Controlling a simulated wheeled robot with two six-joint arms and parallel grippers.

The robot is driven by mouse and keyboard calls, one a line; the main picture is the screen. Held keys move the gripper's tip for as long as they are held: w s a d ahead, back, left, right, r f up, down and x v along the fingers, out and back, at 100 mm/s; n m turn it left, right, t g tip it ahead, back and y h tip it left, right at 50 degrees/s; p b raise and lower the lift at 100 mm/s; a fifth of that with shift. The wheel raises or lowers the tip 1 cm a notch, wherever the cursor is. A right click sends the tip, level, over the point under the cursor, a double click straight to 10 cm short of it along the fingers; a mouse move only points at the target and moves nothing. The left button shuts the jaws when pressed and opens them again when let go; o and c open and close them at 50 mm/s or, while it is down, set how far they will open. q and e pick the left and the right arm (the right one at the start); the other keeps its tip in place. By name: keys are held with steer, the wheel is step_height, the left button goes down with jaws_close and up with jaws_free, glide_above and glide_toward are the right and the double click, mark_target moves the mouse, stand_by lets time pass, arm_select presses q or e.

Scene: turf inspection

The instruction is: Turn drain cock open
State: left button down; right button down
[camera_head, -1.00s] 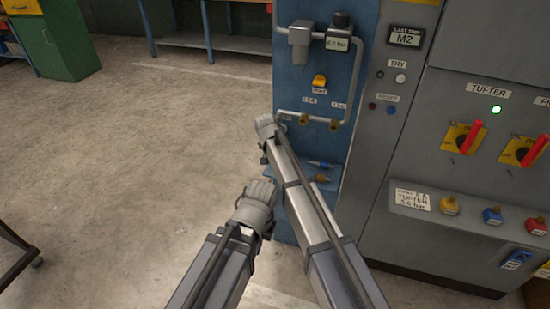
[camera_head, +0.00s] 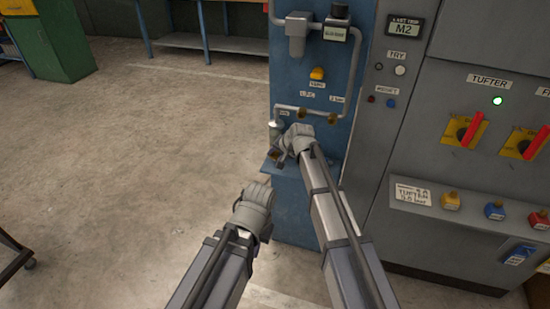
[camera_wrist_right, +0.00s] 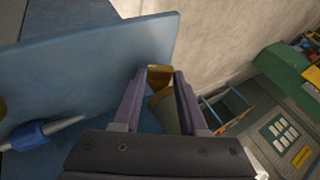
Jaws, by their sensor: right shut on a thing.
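A small grey-green cylinder (camera_head: 276,128) hangs at the left end of the pipe on the blue panel (camera_head: 312,50). My right gripper (camera_head: 275,153) is just below it. In the right wrist view a brass part (camera_wrist_right: 160,74), apparently the drain cock, sits between the jaw tips (camera_wrist_right: 158,84), and the jaws are shut on it. A dull cylindrical part shows behind it between the jaws. How far the cock is turned cannot be told.
A blue shelf (camera_wrist_right: 90,65) beside the right gripper holds a blue-collared tool (camera_wrist_right: 42,134). A grey cabinet (camera_head: 440,140) with red switches stands right.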

steer(key=shift+s+d+f+y+b, duration=0.1)
steer(key=shift+f+y+b, duration=0.05)
steer(key=shift+y+b, duration=0.2)
stand_by(0.4)
steer(key=shift+c, duration=2.2)
jaws_free()
